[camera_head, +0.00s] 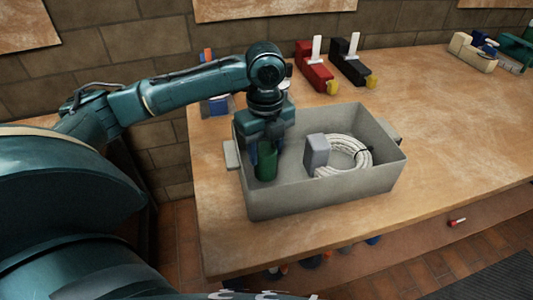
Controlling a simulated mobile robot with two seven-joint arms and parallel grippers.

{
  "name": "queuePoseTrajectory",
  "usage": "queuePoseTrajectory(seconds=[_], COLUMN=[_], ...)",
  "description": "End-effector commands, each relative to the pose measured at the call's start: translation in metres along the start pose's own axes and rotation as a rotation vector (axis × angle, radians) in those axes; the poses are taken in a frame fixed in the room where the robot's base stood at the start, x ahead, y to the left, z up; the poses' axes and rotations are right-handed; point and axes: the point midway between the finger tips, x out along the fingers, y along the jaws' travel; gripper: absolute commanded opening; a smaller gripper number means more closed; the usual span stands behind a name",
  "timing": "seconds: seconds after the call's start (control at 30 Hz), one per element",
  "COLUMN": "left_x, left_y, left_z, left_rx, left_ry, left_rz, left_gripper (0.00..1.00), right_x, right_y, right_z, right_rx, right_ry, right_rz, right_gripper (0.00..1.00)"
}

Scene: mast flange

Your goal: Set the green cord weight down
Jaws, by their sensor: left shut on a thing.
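The green cord weight (266,166) is a dark green cylinder inside the grey bin (315,202), near its left end. My left gripper (267,150) points down into the bin and is shut on the weight, which stands upright. Whether the weight's underside touches the bin floor is hard to tell. My right gripper is not in view.
The bin also holds a coil of white cord (350,153) and a grey block (316,151). It stands on a wooden bench (440,120). Behind it are a red tool (314,68) and a black tool (350,65). The bench's right side is mostly clear.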

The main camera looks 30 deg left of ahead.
Motion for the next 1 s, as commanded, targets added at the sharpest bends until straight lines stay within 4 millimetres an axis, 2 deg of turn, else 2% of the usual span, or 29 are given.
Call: queuePoseTrajectory(seconds=[0.1,0.47,0.5,0.77,1.0], left_x=[0.0110,0.0131,0.0145,0.0145,0.0136], left_y=[0.0001,-0.0002,0.0000,-0.0001,-0.0002], left_z=[0.0001,0.0002,0.0001,0.0000,0.0000], left_rx=[0.000,0.000,0.000,0.000,0.000], left_ry=[0.000,0.000,0.000,0.000,0.000], left_rz=[-0.001,-0.002,-0.001,-0.001,-0.001], left_gripper=[0.11,0.11,0.46,0.67,0.67], right_x=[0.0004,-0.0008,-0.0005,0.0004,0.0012], right_y=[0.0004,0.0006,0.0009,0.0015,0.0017], right_z=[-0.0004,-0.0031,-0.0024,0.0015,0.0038], right_rx=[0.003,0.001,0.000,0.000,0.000], right_ry=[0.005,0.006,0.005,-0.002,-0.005], right_rz=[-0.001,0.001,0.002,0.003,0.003], right_gripper=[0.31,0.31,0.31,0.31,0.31])
